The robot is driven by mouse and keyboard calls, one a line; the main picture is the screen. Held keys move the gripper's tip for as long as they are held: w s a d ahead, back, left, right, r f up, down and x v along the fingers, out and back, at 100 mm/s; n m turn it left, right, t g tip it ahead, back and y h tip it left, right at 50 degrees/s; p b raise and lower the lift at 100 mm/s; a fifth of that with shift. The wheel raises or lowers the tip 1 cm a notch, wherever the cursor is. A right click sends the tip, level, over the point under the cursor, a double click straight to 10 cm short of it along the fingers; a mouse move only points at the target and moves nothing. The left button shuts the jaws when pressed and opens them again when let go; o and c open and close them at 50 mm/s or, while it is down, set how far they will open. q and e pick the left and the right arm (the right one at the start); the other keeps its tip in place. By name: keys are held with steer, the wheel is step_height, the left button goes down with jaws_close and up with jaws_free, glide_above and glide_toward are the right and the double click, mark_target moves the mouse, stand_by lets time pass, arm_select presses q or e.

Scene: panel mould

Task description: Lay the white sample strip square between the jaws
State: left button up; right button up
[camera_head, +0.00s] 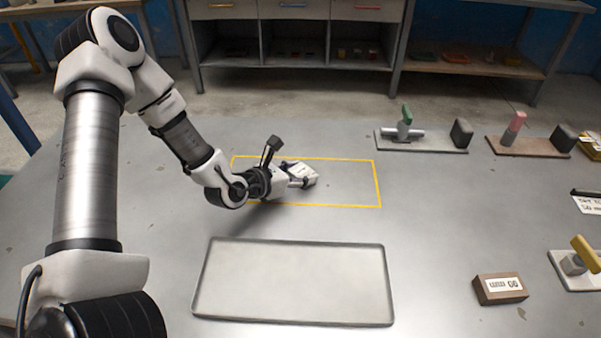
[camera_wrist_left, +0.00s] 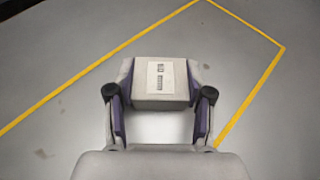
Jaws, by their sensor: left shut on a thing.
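My left gripper (camera_head: 303,178) is shut on a pale grey block with a white label (camera_head: 304,171), inside the yellow outline. In the left wrist view the fingers (camera_wrist_left: 160,100) press on the left and right sides of this block (camera_wrist_left: 145,102); the label faces up. I cannot tell whether it rests on the table. I cannot make out a separate white strip. Green-handled (camera_head: 404,125), pink-handled (camera_head: 515,128) and yellow-handled (camera_head: 580,260) fixtures stand at the right; the first two each have a dark block at the right end. My right gripper is not in view.
The yellow outline (camera_head: 378,185) marks the table's middle. A shallow grey tray (camera_head: 203,290) lies in front of it. A brown block with a label (camera_head: 500,289) sits at the front right. A sign (camera_head: 587,203) stands at the right edge. The table between outline and fixtures is clear.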

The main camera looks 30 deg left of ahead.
arm_select(q)
steer(key=o, duration=1.2)
steer(key=shift+f, duration=0.1)
steer(key=shift+c, duration=0.2)
